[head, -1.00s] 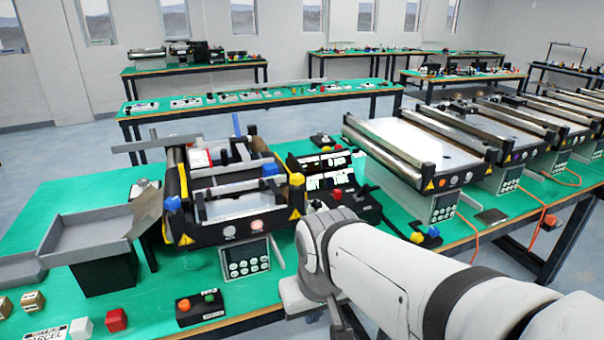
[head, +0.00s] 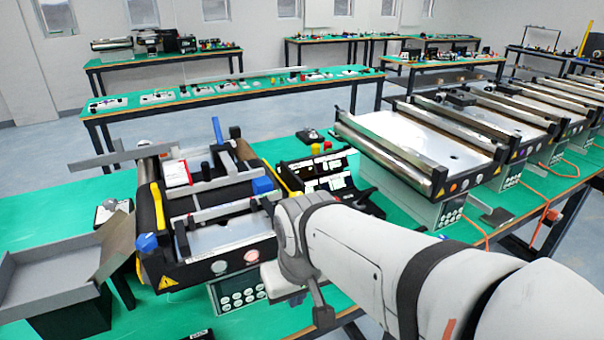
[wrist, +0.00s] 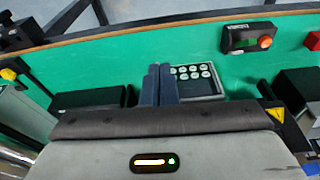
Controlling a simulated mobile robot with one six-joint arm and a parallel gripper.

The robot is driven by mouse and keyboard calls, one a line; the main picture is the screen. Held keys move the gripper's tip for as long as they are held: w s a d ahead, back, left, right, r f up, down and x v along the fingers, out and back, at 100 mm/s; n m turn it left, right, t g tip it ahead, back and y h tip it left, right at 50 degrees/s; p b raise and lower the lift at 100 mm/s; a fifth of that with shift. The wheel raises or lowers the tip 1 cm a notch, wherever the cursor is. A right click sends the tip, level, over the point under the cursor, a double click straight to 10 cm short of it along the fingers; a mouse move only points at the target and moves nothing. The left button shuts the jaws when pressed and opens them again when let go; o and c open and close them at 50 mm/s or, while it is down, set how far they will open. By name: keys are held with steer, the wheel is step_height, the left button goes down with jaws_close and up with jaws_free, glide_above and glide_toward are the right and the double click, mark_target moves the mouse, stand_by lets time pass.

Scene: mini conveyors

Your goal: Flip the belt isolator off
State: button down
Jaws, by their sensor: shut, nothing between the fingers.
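My gripper (wrist: 157,85) shows in the wrist view as two dark blue-grey fingers pressed together, with nothing between them. The fingers overlap the left edge of a keypad panel (wrist: 208,82) above the green table; I cannot tell whether they touch it. In the head view my arm hides most of the gripper. The near conveyor (head: 222,238) has a matching keypad (head: 238,292) under its front. I cannot tell which part is the belt isolator.
A black box with green and orange buttons (wrist: 253,38) sits near the table edge in the wrist view, beside a red block (wrist: 313,40). A grey tray (head: 50,270) stands left of the conveyor. Bare green table (head: 60,200) lies behind the tray.

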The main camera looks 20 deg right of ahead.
steer(key=shift+d, duration=0.15)
steer(key=w+d+f+m+t+y+b, duration=0.3)
steer(key=w+d+f+m+y+b, duration=0.5)
steer(key=w+m, duration=0.65)
steer(key=d+f+m+t+h, duration=0.1)
steer(key=d+m+t+h, duration=0.6)
steer(key=d+m, duration=1.4)
steer(key=d+t, duration=0.2)
steer(key=d, duration=0.5)
steer(key=shift+s+d+f+p, duration=0.3)
steer(key=shift+d, duration=0.05)
